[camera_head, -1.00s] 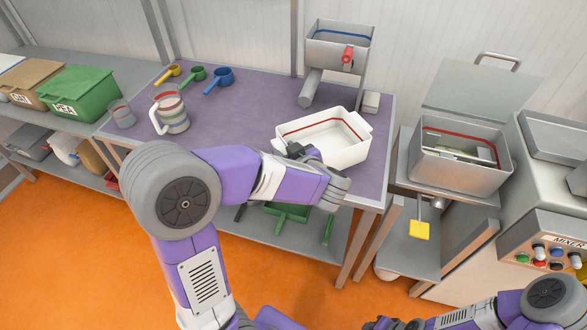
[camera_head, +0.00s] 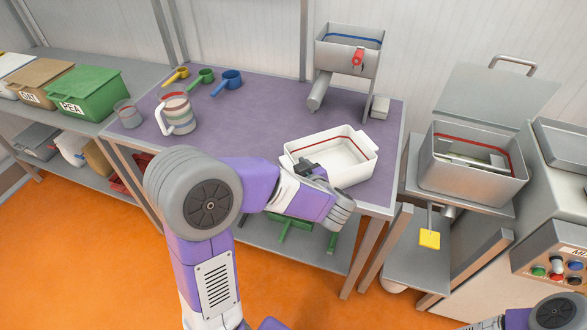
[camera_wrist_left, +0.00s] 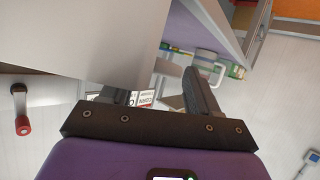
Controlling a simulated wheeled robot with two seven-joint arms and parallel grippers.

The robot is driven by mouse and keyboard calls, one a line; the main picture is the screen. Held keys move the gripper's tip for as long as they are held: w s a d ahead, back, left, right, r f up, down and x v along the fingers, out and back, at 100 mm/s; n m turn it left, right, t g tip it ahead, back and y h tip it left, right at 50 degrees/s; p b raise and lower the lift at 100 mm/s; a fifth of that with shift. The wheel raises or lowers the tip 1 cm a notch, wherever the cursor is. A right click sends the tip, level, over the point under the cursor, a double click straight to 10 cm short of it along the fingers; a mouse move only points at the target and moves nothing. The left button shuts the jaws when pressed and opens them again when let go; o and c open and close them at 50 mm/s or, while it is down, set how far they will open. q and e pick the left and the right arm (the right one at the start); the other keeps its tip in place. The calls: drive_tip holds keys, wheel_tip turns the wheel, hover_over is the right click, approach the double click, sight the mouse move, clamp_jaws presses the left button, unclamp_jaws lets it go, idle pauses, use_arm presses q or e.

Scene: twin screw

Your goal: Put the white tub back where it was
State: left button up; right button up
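The white tub (camera_head: 362,177) has a red line inside its rim and sits at the front right of the purple table. In the left wrist view its pale wall (camera_wrist_left: 75,35) fills the upper left. My left gripper (camera_head: 310,168) is at the tub's near left rim. In the left wrist view its fingers (camera_wrist_left: 160,95) stand apart. One finger is partly hidden by the wall; background shows between the wall and the other finger. Whether a finger touches the tub I cannot tell. My right gripper is out of view; only part of that arm shows at lower right.
A hopper (camera_head: 345,62) with a red handle stands behind the tub. A jug (camera_head: 175,112) and coloured scoops (camera_head: 226,82) are at the table's left and back. A metal bin (camera_head: 470,175) stands to the right. The table's middle (camera_head: 255,125) is clear.

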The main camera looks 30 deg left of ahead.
use_arm(q)
drive_tip(key=shift+r, duration=0.2)
drive_tip(key=p+v, duration=0.5)
drive_tip(key=v, duration=0.7)
